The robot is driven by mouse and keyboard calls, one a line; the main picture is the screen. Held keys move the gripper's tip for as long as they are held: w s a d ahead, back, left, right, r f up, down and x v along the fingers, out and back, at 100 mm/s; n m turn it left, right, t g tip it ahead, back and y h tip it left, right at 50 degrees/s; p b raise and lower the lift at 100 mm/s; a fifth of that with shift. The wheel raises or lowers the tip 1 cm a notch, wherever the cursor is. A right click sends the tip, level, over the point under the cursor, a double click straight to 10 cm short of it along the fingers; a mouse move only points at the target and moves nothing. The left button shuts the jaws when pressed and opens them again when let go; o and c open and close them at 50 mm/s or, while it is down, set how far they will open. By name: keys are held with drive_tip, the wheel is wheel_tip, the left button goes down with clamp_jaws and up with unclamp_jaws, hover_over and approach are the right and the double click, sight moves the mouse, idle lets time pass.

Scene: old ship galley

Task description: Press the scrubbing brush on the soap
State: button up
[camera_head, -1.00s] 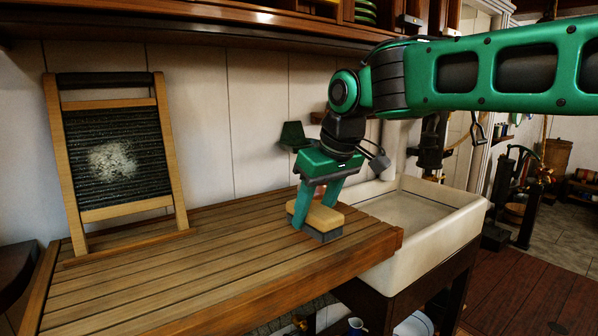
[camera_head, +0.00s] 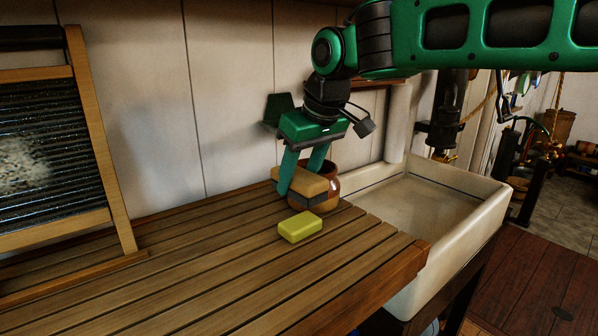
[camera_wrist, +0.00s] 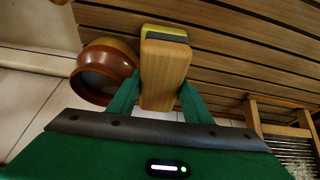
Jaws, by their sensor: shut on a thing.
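My gripper (camera_head: 302,176) is shut on the scrubbing brush (camera_head: 312,187), a block with a light wooden top and dark bristles below. In the wrist view the brush (camera_wrist: 165,75) sits between the two green fingers. The soap (camera_head: 300,227) is a yellow-green bar lying on the slatted wooden counter, in front of the brush in the head view. In the wrist view a strip of the soap (camera_wrist: 165,31) shows past the far end of the brush, which hides the rest. The brush is beside the soap; I cannot tell its exact height above the counter.
A brown pot (camera_head: 327,178) stands just behind the brush. A washboard (camera_head: 60,140) with a pale patch leans at the left. A cream sink (camera_head: 440,215) is right of the slatted counter (camera_head: 220,260).

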drive_tip(key=shift+d+f, duration=0.15)
drive_tip(key=shift+f, duration=2.6)
drive_tip(key=shift+f, duration=0.5)
drive_tip(key=shift+r, duration=3.55)
